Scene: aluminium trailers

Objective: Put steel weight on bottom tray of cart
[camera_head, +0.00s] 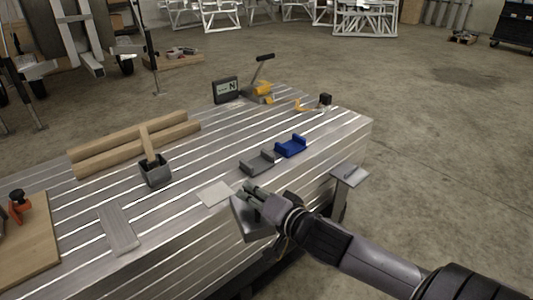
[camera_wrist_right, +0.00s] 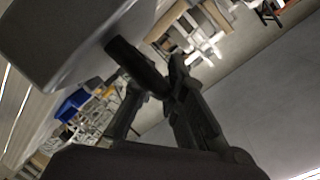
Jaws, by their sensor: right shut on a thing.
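A grey steel weight (camera_head: 243,222) hangs in my right gripper (camera_head: 258,198) at the near edge of the slotted metal table. In the right wrist view the weight (camera_wrist_right: 65,40) is a large smooth grey block at the upper left. A dark bar sticks out from it, and the fingers (camera_wrist_right: 155,85) are closed on that bar. The weight appears to be above the table edge; I cannot tell whether it touches the table. My left gripper is not in view. A dark wheeled cart (camera_head: 514,26) is cut off at the far upper right; its trays cannot be made out clearly.
The slotted table (camera_head: 190,215) bears a blue bracket (camera_head: 291,146), a grey bracket (camera_head: 257,163), a mallet in a dark holder (camera_head: 155,175), wooden beams (camera_head: 130,145) and a small display (camera_head: 225,90). A small shelf (camera_head: 350,177) juts from the table's right side. Floor at right is clear.

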